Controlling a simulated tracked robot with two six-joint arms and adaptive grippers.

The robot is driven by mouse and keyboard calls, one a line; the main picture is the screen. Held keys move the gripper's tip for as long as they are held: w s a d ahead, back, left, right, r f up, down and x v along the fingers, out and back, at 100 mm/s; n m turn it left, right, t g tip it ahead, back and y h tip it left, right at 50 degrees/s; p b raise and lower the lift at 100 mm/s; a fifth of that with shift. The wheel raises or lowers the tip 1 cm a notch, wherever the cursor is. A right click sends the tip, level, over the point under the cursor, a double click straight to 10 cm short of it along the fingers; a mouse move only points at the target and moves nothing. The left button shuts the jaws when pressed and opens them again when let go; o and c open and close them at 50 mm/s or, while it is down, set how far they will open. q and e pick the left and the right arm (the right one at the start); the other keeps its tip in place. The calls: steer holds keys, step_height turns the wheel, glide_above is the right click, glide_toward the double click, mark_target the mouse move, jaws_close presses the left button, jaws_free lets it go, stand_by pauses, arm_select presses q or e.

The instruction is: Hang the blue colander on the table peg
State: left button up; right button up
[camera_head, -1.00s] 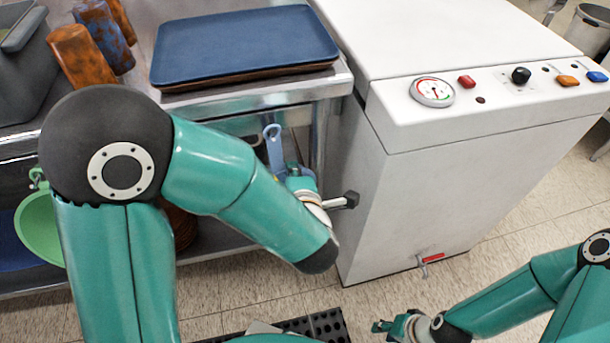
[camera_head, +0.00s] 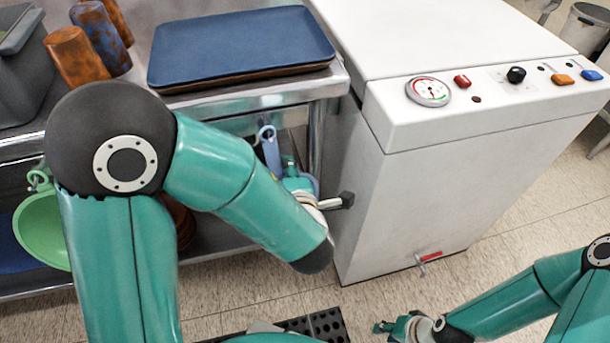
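The blue colander shows mainly as a light-blue handle (camera_head: 271,152) with a ring at its top, just under the front edge of the steel table (camera_head: 250,97). Its bowl is mostly hidden behind my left arm. My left gripper (camera_head: 290,168) is beside the handle, partly hidden by its own wrist. I cannot tell whether its fingers close on the colander. The table peg is not clear; whether the ring is around it cannot be told. My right gripper (camera_head: 384,327) is low over the floor, away from the colander; its opening is too small to judge.
A green colander (camera_head: 40,232) hangs at the table's left. Blue trays (camera_head: 240,45) and several mottled cups (camera_head: 76,55) stand on top. The white machine (camera_head: 400,190) is close right of my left wrist. A black perforated mat (camera_head: 328,325) lies on the floor.

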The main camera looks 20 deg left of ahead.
arm_select(q)
steer(key=shift+v, duration=3.95)
steer(key=s+a+f+n+g, duration=0.2)
steer(key=s+f+n+g, duration=0.15)
steer(key=f, duration=0.25)
steer(key=s+a+f+n+g, duration=0.25)
steer(key=f+n+g, duration=0.2)
steer(key=f, duration=0.25)
steer(key=s+d+f+n+g+h, duration=0.3)
steer(key=s+f+n, duration=0.25)
steer(key=n, duration=0.25)
steer(key=s+d+f+n+g+h, duration=0.2)
steer(key=s+f+n+g+h, duration=0.15)
steer(key=s+f+n, duration=0.35)
steer(key=w+d+f+n+t+h, duration=0.15)
steer(key=w+f+n, duration=0.25)
steer(key=n, duration=1)
steer(key=w+f+n+t+h, duration=0.2)
steer(key=w+f+n+h, duration=0.15)
steer(key=n, duration=1.05)
step_height(320, 180, up, 26)
steer(key=p, duration=2.5)
steer(key=shift+w+n, duration=0.3)
